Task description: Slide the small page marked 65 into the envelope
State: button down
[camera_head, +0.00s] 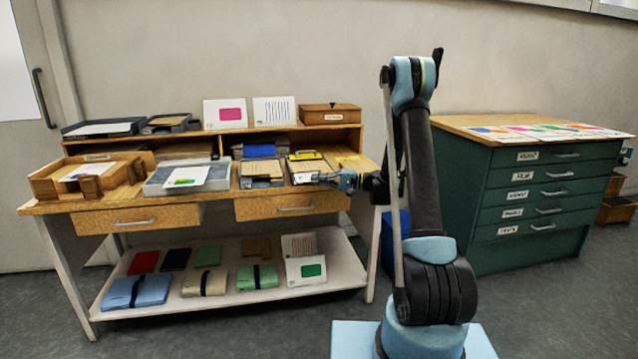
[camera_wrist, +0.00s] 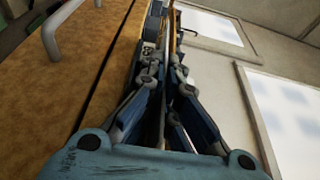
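My gripper (camera_head: 322,178) is at the front right of the wooden desk, level with its top and pointing left. It also shows in the wrist view (camera_wrist: 166,62), where its fingers are close together. A thin edge-on strip shows between them; I cannot tell whether it is a held sheet. A tan, envelope-like piece (camera_head: 262,168) lies in a dark tray left of my gripper. A dark tray with pale paper (camera_head: 306,168) is right beside the fingertips. No number 65 is readable, so I cannot tell which page is the small one.
The desk (camera_head: 228,203) also bears a wooden tray (camera_head: 48,188) and a grey tray (camera_head: 155,187) with a green-marked card (camera_head: 186,177). A raised shelf with cards and a wooden box (camera_head: 330,114) stands behind. A green drawer cabinet (camera_head: 484,200) stands right of my arm.

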jog(key=shift+w, duration=0.2)
jog(key=c, duration=1.7)
grip_release()
